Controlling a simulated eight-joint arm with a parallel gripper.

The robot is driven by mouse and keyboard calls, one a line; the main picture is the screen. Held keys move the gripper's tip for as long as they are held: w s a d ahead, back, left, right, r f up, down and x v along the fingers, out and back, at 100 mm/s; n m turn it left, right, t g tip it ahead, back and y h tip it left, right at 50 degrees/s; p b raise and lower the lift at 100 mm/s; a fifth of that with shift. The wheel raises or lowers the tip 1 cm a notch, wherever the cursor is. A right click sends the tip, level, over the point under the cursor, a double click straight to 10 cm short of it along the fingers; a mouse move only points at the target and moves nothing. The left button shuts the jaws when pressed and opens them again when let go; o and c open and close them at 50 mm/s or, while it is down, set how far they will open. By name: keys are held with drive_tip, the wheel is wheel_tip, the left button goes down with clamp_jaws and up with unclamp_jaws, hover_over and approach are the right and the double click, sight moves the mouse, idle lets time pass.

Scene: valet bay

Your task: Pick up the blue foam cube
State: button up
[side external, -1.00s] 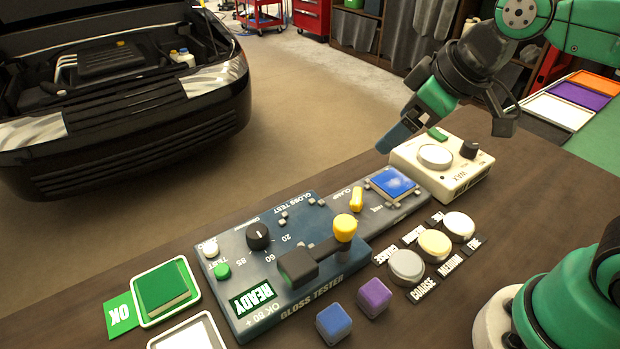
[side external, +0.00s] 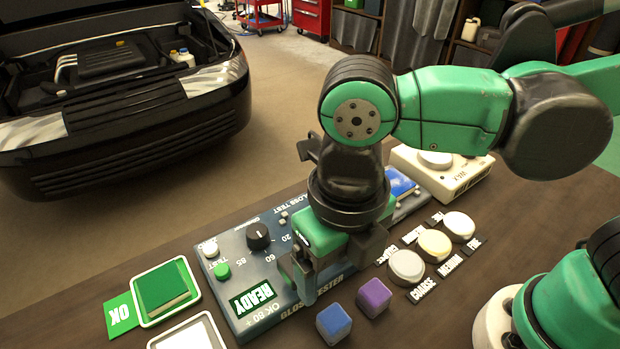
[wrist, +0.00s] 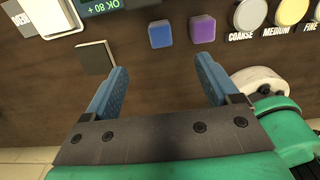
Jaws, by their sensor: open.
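The blue foam cube (side external: 333,323) sits on the dark wooden bench in front of the gloss tester, just left of a purple cube (side external: 373,297). In the wrist view the blue cube (wrist: 160,34) lies beyond the fingertips, between their lines, with the purple cube (wrist: 202,29) to its right. My gripper (wrist: 162,75) is open and empty, its two blue fingers well apart. In the side view my gripper (side external: 303,277) is above the gloss tester, up and left of the blue cube and apart from it. My wrist hides the tester's lever.
The gloss tester (side external: 240,317) stands behind the cubes. Three round pads, the coarse one (side external: 406,266) nearest, lie to their right. A green pad in a white tray (side external: 140,322) is at the left. In the wrist view a small dark square block (wrist: 95,58) lies near the left finger.

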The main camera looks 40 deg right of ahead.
sight(332, 315)
wheel_tip(332, 315, down, 12)
drive_tip(key=shift+r, duration=0.2)
idle(0.4)
clamp_jaws()
idle(0.3)
drive_tip(key=shift+r, duration=0.15)
wheel_tip(332, 315, up, 20)
idle(0.6)
